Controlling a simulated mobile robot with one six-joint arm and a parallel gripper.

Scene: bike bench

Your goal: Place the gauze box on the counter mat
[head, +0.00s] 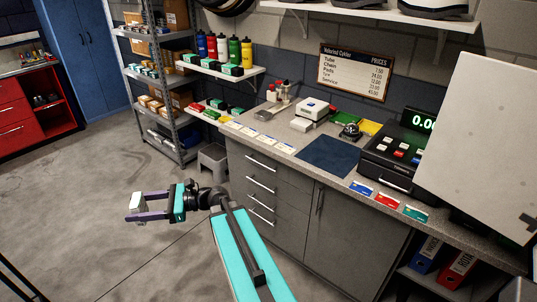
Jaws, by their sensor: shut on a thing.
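My gripper (138,207) is out over the floor at the left of my arm, to the left of the counter. Its purple fingers are shut on a small white box, which I take for the gauze box (137,200). The box is clear of any surface; its markings are too small to read. The counter mat (328,157) is a dark blue square lying flat on the grey counter, to the right of my gripper. Nothing lies on the mat.
The cash register (391,152) stands right of the mat, and a bell (351,131) stands behind it. Coloured cards (387,201) lie along the counter's front right. Paper cards (262,139) lie to the mat's left. A large pale panel (484,135) blocks the right side.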

